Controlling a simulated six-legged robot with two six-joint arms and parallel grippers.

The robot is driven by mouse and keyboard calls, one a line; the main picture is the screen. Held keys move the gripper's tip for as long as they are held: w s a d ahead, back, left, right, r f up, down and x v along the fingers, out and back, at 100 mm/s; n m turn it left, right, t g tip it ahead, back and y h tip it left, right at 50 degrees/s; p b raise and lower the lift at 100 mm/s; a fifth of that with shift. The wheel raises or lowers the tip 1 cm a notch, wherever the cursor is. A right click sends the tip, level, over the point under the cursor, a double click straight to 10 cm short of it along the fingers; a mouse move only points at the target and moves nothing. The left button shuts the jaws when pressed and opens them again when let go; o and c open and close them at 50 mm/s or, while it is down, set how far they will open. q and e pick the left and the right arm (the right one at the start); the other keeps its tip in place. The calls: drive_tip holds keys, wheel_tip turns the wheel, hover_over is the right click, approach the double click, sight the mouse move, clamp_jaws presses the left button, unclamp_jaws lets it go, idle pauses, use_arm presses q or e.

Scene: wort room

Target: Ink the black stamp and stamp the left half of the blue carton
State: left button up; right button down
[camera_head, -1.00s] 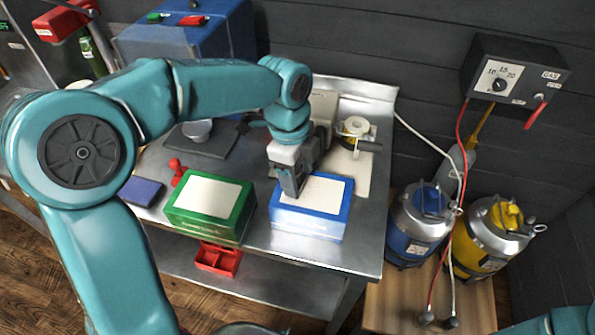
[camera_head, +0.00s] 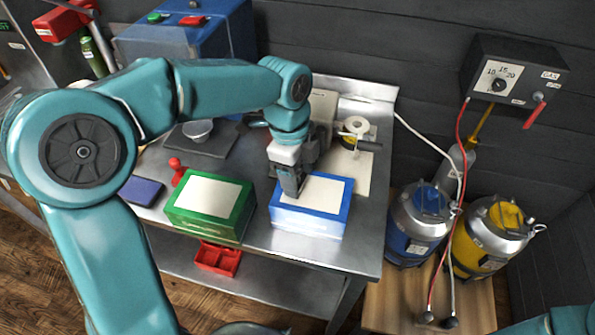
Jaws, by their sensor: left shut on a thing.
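The blue carton (camera_head: 325,222) with a white top stands on the steel table. My left gripper (camera_head: 291,192) points down at the left half of its top. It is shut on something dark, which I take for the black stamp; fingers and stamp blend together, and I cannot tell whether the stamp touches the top. No mark shows on the visible white top. A dark blue ink pad (camera_head: 142,191) lies at the table's left. My right gripper is out of view.
A green carton (camera_head: 205,231) stands close left of the blue one. A red stamp (camera_head: 176,170) stands beside the pad. Behind are a dark scale (camera_head: 215,150) with a bowl and a tape dispenser (camera_head: 357,135). Blue and yellow kegs stand right of the table.

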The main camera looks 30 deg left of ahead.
use_arm(q)
drive_tip(key=shift+r+p, duration=3)
drive_tip(key=shift+r, duration=0.55)
drive_tip(key=shift+f, duration=0.1)
